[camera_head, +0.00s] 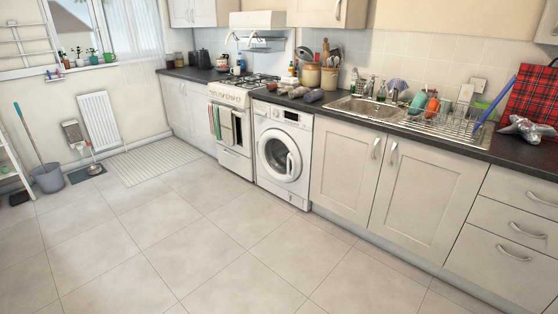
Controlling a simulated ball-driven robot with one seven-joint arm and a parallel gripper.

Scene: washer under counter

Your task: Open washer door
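The washer (283,153) is a white front-loader under the dark counter, between the stove and the sink cupboards. Its round door (280,155) faces the room and looks shut against the front. A handle (290,164) shows on the right side of the door. The control panel with a dark display runs along the washer's top. My gripper is not in view, and no part of my arm shows.
The white stove (232,125) with hanging towels stands left of the washer. Cupboards (377,184) and drawers (513,232) run to the right. A bucket (47,178) with a mop stands far left. The tiled floor (200,240) before the washer is clear.

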